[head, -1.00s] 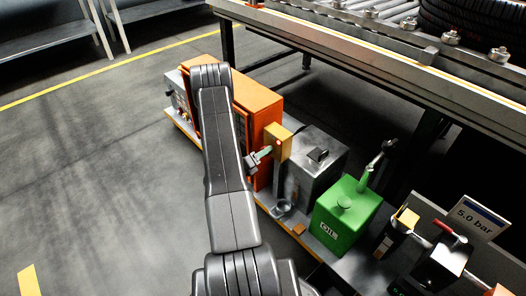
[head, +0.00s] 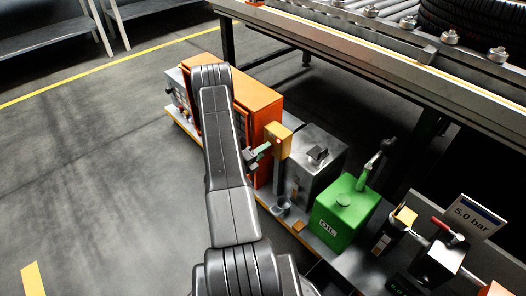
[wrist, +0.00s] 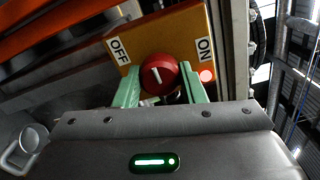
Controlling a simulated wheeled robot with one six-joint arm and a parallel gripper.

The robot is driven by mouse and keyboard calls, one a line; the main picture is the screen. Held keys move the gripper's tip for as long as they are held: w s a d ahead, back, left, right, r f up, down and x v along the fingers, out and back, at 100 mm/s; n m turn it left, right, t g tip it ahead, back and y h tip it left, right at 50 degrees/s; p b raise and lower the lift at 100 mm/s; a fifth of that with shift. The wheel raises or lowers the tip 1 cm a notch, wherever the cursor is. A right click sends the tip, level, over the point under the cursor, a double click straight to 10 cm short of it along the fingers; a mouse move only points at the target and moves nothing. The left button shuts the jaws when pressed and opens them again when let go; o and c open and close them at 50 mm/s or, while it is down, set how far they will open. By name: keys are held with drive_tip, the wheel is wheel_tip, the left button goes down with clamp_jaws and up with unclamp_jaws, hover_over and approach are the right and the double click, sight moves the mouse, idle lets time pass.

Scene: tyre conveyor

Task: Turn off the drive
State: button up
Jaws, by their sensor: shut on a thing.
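A yellow switch box (head: 279,133) stands on a post beside the orange cabinet; it fills the top of the wrist view (wrist: 183,33). Its red round knob (wrist: 158,74) has a white mark that points up between the OFF label (wrist: 118,50) and the ON label (wrist: 205,50), leaning slightly toward OFF. A small lamp (wrist: 207,75) below ON glows red. My gripper (head: 263,151) is at the front of the box. Its green fingers stand on both sides of the knob, shut on it. The knob is hidden in the head view.
The orange cabinet (head: 258,98) stands left of the box. A grey metal box (head: 318,158) and a green oil can (head: 342,215) stand to the right. The roller conveyor (head: 385,65) runs above and behind. The floor (head: 90,170) at left is clear.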

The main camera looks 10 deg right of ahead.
drive_tip(key=o, duration=1)
drive_tip(key=shift+a, duration=0.15)
drive_tip(key=p+v, duration=0.1)
drive_tip(key=v, duration=1.2)
drive_tip(key=shift+s+a+p, duration=0.25)
drive_tip(key=shift+p, duration=0.15)
drive_tip(key=shift+w+d, duration=0.1)
drive_tip(key=shift+d, duration=0.05)
drive_tip(key=b+x, duration=0.1)
drive_tip(key=x, duration=1.2)
drive_tip(key=shift+w+d+b, duration=0.15)
drive_tip(key=shift+d+b, duration=0.1)
drive_tip(key=shift+b, duration=0.15)
